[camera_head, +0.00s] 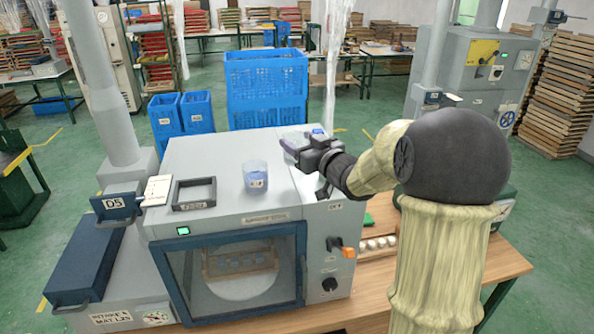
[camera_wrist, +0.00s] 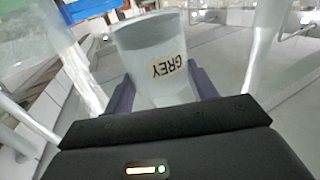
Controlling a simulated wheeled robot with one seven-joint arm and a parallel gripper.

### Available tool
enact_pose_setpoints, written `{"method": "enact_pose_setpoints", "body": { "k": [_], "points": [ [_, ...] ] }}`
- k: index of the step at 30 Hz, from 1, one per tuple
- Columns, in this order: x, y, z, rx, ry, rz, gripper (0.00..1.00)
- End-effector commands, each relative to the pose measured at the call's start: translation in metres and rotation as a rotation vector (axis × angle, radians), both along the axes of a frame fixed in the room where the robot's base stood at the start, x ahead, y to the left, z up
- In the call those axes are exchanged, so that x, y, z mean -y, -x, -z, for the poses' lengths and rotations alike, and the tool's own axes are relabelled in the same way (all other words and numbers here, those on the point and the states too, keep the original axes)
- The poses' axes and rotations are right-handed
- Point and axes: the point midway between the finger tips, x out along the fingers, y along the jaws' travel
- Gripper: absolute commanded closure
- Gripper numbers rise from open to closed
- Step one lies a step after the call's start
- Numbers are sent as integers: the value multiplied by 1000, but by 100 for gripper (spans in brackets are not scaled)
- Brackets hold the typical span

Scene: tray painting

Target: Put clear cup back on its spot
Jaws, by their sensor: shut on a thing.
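My gripper (camera_head: 303,150) is above the right part of the grey machine's top (camera_head: 222,150). In the wrist view its purple fingers (camera_wrist: 162,88) are shut around a pale, translucent cup (camera_wrist: 150,50). That cup carries a label reading GREY, upside down in this view. In the head view the held cup is mostly hidden by the gripper. A second see-through, bluish cup (camera_head: 255,170) with a small label stands upright on the machine top, left of my gripper. Its label is too small to read.
A dark square frame (camera_head: 180,206) lies on the machine top left of the standing cup. Blue crates (camera_head: 265,85) stand behind. A wooden table (camera_head: 375,290) holds a row of small white things.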

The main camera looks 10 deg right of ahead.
Motion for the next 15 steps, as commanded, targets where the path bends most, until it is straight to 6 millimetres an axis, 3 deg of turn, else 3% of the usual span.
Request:
{"method": "enact_pose_setpoints", "body": {
  "k": [6,15],
  "points": [
    [-6,0,30,-2,-1,-10,73],
    [-7,0,32,1,0,-12,73]
  ]
}}
